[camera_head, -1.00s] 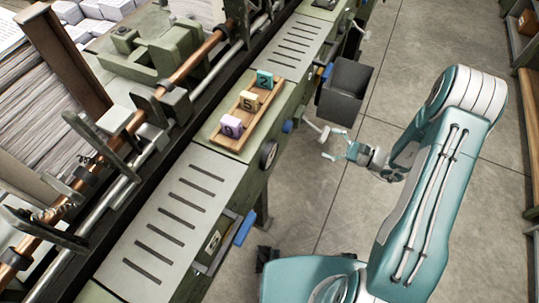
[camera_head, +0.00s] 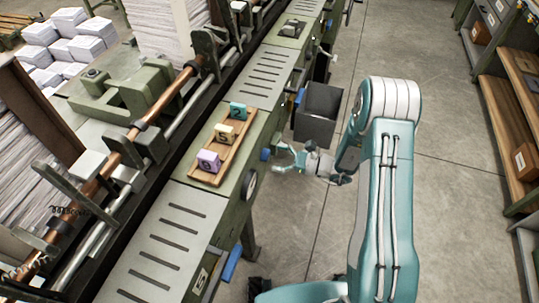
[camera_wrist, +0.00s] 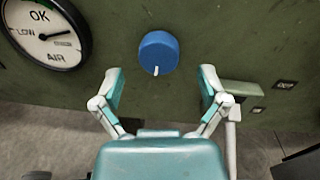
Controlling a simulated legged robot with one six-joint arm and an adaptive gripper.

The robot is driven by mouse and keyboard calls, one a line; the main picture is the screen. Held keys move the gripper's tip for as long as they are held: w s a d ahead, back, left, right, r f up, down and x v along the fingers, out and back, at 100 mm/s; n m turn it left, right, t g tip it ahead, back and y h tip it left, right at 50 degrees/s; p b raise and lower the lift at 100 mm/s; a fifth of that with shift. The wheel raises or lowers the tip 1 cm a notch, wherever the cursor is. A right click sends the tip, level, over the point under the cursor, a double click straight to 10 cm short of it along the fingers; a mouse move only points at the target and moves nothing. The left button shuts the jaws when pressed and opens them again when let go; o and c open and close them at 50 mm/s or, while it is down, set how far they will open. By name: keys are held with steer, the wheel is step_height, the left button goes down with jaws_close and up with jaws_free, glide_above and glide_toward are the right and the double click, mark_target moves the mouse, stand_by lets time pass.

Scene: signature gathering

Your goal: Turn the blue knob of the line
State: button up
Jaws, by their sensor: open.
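The blue knob (camera_wrist: 158,53) is round with a white mark at its lower edge. It sits on the green side panel of the line, between an air gauge and a small label. In the head view the knob (camera_head: 265,154) shows small at the panel's edge, just left of my gripper (camera_head: 280,158). In the wrist view my gripper (camera_wrist: 161,82) is open, with one finger on each side below the knob. The fingers look apart from the knob and nothing is between them; the exact gap in depth is hard to tell.
The air gauge (camera_wrist: 47,32) is left of the knob. A green lever or ledge (camera_wrist: 240,88) is close to the right finger. A wooden tray (camera_head: 237,150) with numbered blocks lies above the knob.

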steer(key=shift+x, duration=1.3)
steer(key=c, duration=1.2)
steer(key=shift+o, duration=0.2)
steer(key=shift+n, duration=0.3)
steer(key=shift+r+n, duration=0.1)
steer(key=shift+n, duration=2.3)
